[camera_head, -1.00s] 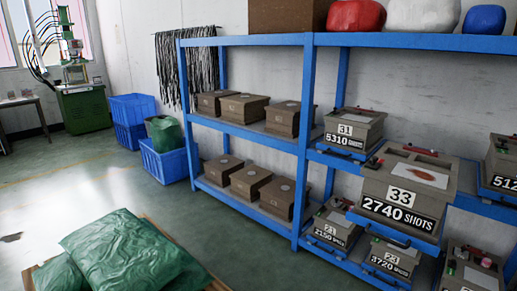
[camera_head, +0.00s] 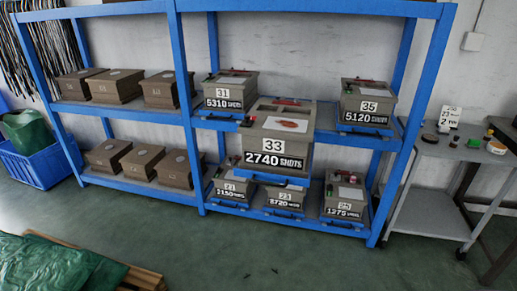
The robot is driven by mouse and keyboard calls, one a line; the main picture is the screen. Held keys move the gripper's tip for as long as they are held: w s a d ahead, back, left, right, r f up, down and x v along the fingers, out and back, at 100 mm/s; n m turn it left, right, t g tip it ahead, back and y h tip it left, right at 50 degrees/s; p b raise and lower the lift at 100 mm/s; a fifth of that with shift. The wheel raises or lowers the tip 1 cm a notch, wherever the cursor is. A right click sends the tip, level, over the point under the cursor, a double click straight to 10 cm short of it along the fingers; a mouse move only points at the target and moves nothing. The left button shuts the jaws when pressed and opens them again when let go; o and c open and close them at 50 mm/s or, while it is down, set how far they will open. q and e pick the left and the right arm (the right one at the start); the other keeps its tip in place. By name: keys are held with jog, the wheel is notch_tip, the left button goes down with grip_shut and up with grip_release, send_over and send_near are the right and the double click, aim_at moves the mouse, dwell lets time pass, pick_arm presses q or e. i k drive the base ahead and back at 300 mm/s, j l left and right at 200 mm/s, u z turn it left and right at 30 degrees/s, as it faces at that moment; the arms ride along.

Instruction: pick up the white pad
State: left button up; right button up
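I cannot tell for certain which thing is the white pad. A pale rectangular patch with a reddish-brown mark (camera_head: 287,125) lies on top of the mould box numbered 33 (camera_head: 275,148). Plain white rectangles also show on top of box 31 (camera_head: 231,80), box 35 (camera_head: 370,86) and a lower-shelf box (camera_head: 350,193). A small white card with dark print (camera_head: 450,116) stands on the grey cart at right. Neither of my grippers is in view.
The blue rack (camera_head: 300,10) fills the middle. Box 33 sits on a blue tray that juts forward. The grey cart (camera_head: 440,146) with small items stands right. Green sacks (camera_head: 50,268) lie on a wooden pallet (camera_head: 145,276) at front left. Floor before the rack is clear.

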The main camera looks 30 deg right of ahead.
aim_at(442, 130)
jog(key=z, duration=2.35)
jog(key=u, duration=0.2)
jog(key=i+l+u, duration=0.2)
jog(key=u, duration=0.25)
jog(key=i+l+u, duration=0.25)
jog(key=u, duration=0.15)
jog(key=i+l+u, duration=0.25)
jog(key=l, duration=0.3)
jog(key=i+l+u, duration=0.1)
jog(key=l, duration=0.2)
